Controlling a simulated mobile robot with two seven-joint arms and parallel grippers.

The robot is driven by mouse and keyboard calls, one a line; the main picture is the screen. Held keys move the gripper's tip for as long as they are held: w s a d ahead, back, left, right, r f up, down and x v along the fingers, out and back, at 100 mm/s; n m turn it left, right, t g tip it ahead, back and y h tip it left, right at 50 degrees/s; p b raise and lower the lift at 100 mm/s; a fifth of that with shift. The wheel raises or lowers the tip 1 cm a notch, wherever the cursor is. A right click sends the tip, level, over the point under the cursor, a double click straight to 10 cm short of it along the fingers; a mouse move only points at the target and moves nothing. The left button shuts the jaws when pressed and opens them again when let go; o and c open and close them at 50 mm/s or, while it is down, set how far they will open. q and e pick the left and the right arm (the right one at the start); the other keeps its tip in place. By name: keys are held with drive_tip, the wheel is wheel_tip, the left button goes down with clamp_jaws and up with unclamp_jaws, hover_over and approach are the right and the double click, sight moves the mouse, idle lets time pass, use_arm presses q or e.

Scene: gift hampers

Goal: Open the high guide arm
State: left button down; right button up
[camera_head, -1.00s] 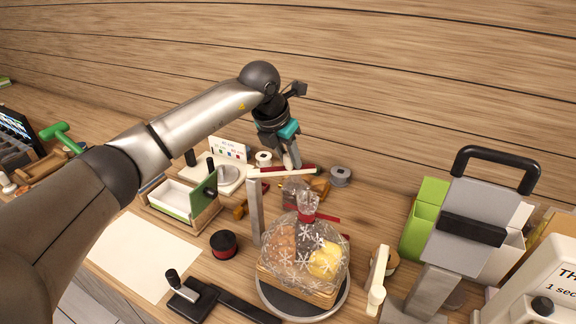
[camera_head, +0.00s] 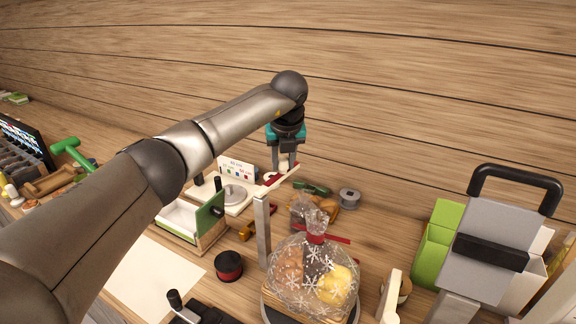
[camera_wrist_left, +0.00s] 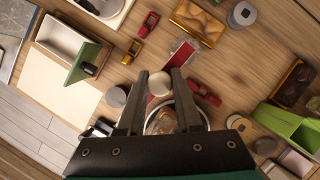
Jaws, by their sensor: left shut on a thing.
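The high guide arm (camera_head: 279,182) is a pale bar with a red strip on top of a grey post (camera_head: 262,232). It points back and right, away from the hamper. My left gripper (camera_head: 284,165) is at the arm's outer part, shut on its pale round knob. In the left wrist view the knob (camera_wrist_left: 159,84) sits between the fingertips, with a red strip (camera_wrist_left: 183,54) just beyond. The hamper (camera_head: 313,275), wrapped in clear snowflake film with a red tie, stands on a round turntable (camera_head: 272,314) in front of the post. My right gripper is not in view.
A box with a green panel (camera_head: 207,214) and a scale (camera_head: 236,194) stand left of the post. A grey spool (camera_head: 349,198) lies behind the hamper. A grey device with a black handle (camera_head: 497,230) and green bins (camera_head: 437,240) stand right. The wooden wall is behind.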

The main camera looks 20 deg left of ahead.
use_arm(q)
drive_tip(key=shift+w+a+r+n, duration=0.15)
drive_tip(key=shift+a+n, duration=0.25)
drive_tip(key=shift+n, duration=0.2)
drive_tip(key=c, duration=0.6)
unclamp_jaws()
drive_tip(key=b+v, duration=0.2)
drive_tip(key=v, duration=1.3)
drive_tip(key=shift+w+d, duration=0.1)
drive_tip(key=shift+d, duration=0.05)
